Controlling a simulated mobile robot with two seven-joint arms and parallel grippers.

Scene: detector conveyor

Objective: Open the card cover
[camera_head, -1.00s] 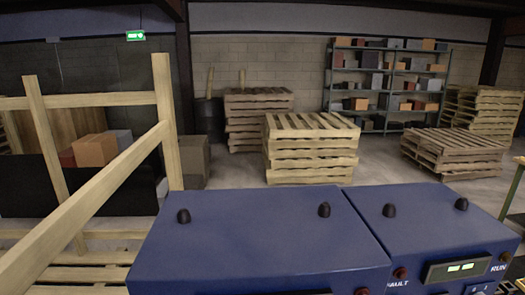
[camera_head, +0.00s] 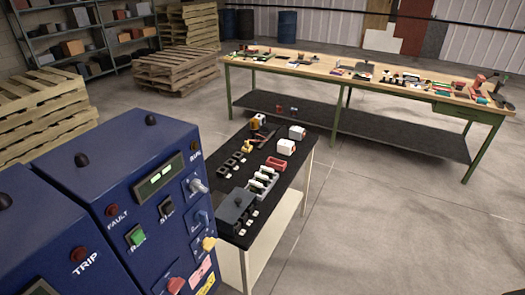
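No part clearly marked as a card cover can be made out. Neither of my grippers is in view.
A long green-legged workbench (camera_head: 347,75) with many tools and parts stands behind. Pallets (camera_head: 178,70) and shelves (camera_head: 85,35) stand at the back left. Blue drums (camera_head: 288,22) stand by the back wall.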

